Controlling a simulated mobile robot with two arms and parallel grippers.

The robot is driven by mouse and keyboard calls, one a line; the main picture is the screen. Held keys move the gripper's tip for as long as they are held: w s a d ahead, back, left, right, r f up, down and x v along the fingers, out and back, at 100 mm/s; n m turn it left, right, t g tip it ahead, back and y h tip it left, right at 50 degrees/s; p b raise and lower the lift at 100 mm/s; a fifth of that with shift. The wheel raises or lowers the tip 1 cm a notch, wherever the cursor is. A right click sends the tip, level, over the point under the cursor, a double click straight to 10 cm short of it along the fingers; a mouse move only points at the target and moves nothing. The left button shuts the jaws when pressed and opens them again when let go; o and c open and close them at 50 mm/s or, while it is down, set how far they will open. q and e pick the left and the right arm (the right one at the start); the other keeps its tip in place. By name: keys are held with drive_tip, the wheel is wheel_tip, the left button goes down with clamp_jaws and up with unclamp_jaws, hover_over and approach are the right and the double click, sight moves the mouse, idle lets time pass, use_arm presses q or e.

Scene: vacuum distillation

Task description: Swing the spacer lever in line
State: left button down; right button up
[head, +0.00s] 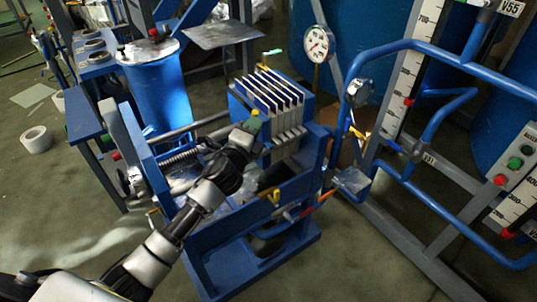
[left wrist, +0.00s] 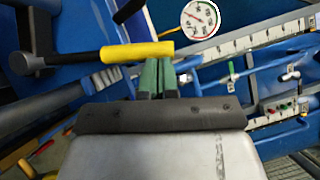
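A lever with a yellow grip (left wrist: 138,52) and a dark shaft crosses the left wrist view from the left, beside a blue plate press. In the head view a small yellow end (head: 255,113) shows at the front of the press plates (head: 273,92); it looks like the same lever. My left gripper (left wrist: 158,78) has its two green fingers close together, with only a narrow gap. Their tips are at the yellow grip's near side; I cannot tell whether they touch it. In the head view my left gripper (head: 250,126) partly hides the lever. My right gripper is not in view.
The blue press frame (head: 318,160) surrounds my left arm's end. A pressure gauge (head: 318,43) stands behind it. Blue pipes (head: 440,55) and a grey stand fill the right side. A blue cylinder (head: 160,90) stands left. Open floor lies at the lower left.

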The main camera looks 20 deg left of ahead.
use_arm(q)
drive_tip(key=shift+w+a+r+n+g+y+p, duration=0.1)
drive_tip(key=shift+w+a+r+n+g+p, duration=0.35)
drive_tip(key=shift+p, duration=0.95)
drive_tip(key=shift+w+a+r+n+g+y+p, duration=0.15)
drive_tip(key=shift+w+a+n+p, duration=0.5)
drive_tip(key=shift+p, duration=0.75)
drive_tip(key=shift+w+a+r+n+g+y+p, duration=0.15)
drive_tip(key=shift+w+a+n+g+p, duration=0.4)
drive_tip(key=shift+p, duration=0.85)
drive_tip(key=shift+s+a, duration=0.2)
drive_tip(key=shift+a, duration=0.05)
drive_tip(key=shift+d, duration=0.1)
